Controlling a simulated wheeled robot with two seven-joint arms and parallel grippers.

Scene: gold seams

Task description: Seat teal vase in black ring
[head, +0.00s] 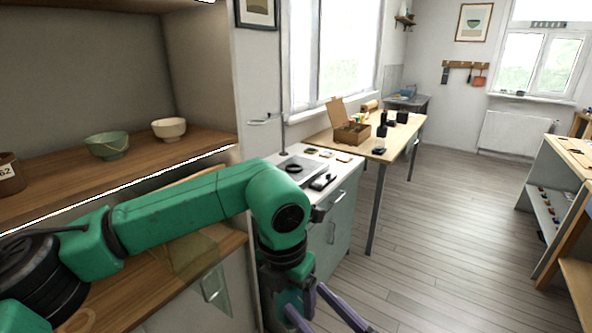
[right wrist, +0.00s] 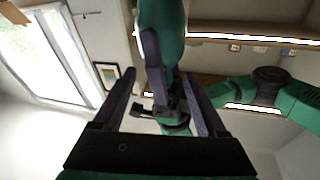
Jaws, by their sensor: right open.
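The teal vase (head: 290,304) shows in part low in the head view, below the wrist of my left arm. It also shows at the top of the right wrist view (right wrist: 165,22). My left gripper (head: 284,283) points down with a dark finger (right wrist: 154,65) against the vase; its other finger is hidden. My right gripper (head: 306,298) is open, its purple fingers near the vase, and its spread fingers frame the left hand in the right wrist view (right wrist: 152,85). A small black ring (head: 293,168) lies on a grey plate on the white cabinet.
A green bowl (head: 107,145) and a cream bowl (head: 168,129) stand on the left shelf.

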